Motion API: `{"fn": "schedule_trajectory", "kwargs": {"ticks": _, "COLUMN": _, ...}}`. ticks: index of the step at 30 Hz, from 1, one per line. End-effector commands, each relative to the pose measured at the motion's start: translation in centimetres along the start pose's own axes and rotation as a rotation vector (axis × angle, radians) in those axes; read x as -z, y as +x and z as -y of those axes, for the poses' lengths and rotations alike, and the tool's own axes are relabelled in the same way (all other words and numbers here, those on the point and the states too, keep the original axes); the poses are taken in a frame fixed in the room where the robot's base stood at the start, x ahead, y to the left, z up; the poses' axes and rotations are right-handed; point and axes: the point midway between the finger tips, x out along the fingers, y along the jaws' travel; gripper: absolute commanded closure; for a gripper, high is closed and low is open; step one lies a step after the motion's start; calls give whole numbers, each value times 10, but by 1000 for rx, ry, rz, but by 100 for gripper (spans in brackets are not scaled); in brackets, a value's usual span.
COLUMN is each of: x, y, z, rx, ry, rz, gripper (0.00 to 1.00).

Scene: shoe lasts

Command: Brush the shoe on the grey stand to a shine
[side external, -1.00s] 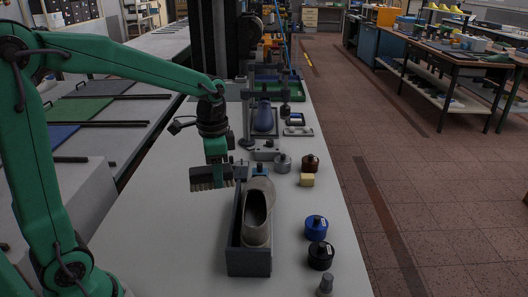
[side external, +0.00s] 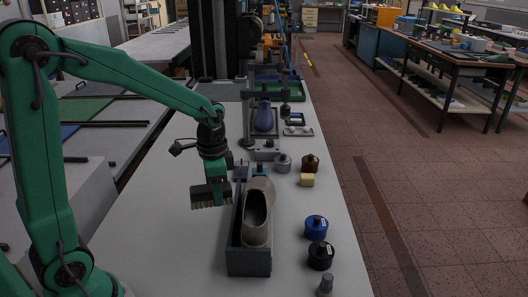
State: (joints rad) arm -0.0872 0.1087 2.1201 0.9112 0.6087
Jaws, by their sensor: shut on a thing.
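A grey-beige shoe (side external: 258,188) sits on the dark grey stand (side external: 249,266), its opening facing up. My gripper (side external: 216,176) is shut on a dark brush (side external: 206,190) with pale bristles (side external: 211,203) pointing down. The brush is just left of the stand's left wall and the shoe. I cannot tell whether the brush touches the stand. In this view the bristles appear clear of the shoe.
A blue jar (side external: 316,228), a black jar (side external: 320,256) and a small grey bottle (side external: 325,285) stand right of the stand. Behind are a yellow block (side external: 307,180), a brown jar (side external: 310,163) and a grey jar (side external: 282,163). The white table (side external: 165,240) is clear at front left.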

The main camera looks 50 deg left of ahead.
Motion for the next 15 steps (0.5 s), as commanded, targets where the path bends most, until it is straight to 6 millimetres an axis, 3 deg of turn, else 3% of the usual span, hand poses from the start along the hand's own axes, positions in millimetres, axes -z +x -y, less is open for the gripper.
{"fn": "schedule_trajectory", "kwargs": {"ticks": 15, "x": -15, "y": 12, "z": -56, "rx": 1, "ry": 4, "rz": -2, "gripper": 83}}
